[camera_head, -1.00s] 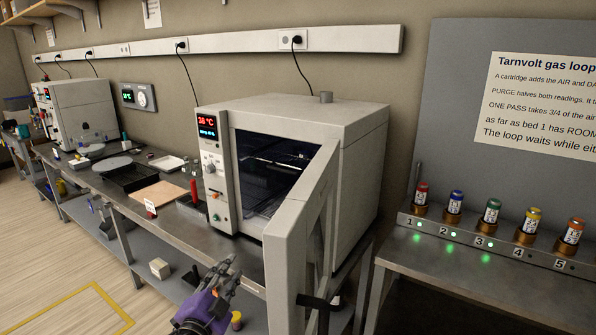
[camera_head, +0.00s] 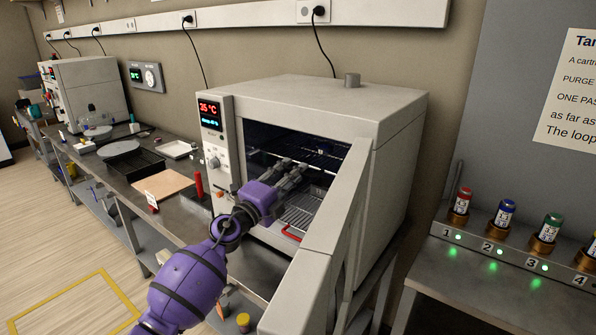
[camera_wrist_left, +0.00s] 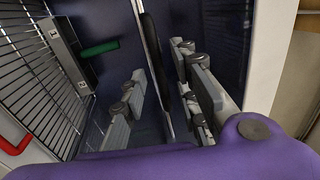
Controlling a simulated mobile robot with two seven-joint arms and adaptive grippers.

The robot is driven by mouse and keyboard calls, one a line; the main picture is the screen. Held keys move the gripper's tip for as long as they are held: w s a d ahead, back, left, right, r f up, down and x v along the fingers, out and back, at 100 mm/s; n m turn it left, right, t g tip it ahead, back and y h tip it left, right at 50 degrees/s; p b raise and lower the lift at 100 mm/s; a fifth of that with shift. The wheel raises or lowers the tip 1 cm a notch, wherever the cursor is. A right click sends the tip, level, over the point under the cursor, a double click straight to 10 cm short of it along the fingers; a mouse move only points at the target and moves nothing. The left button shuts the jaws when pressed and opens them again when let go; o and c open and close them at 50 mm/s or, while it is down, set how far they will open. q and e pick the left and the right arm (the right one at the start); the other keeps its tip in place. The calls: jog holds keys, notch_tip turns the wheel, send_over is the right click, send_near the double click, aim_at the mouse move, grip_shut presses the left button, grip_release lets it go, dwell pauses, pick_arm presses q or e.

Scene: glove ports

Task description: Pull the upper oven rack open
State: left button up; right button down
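The white oven (camera_head: 345,105) stands on the bench with its door (camera_head: 325,215) swung open towards me. Inside, the upper rack (camera_head: 325,160) shows as thin wires, partly hidden by my gripper and the door. A lower rack (camera_head: 303,212) has a red handle (camera_head: 291,234) at its front; the handle also shows in the left wrist view (camera_wrist_left: 14,143). My left gripper (camera_head: 288,172) is at the oven opening, above the lower rack, fingers apart. A dark bar (camera_wrist_left: 155,60) lies between the fingers in the wrist view; I cannot tell what it is or whether they touch it. My right gripper is not in view.
A numbered block (camera_wrist_left: 68,55) with a green tube (camera_wrist_left: 98,48) is on the wire rack. The open door stands close to the right of my left arm. A red bottle (camera_head: 198,184) stands left of the oven. Colored cartridges (camera_head: 505,213) stand at right.

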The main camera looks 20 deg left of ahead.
pick_arm(q)
jog(key=shift+x, duration=1)
jog(key=shift+w, duration=0.2)
jog(key=c, duration=0.5)
grip_shut()
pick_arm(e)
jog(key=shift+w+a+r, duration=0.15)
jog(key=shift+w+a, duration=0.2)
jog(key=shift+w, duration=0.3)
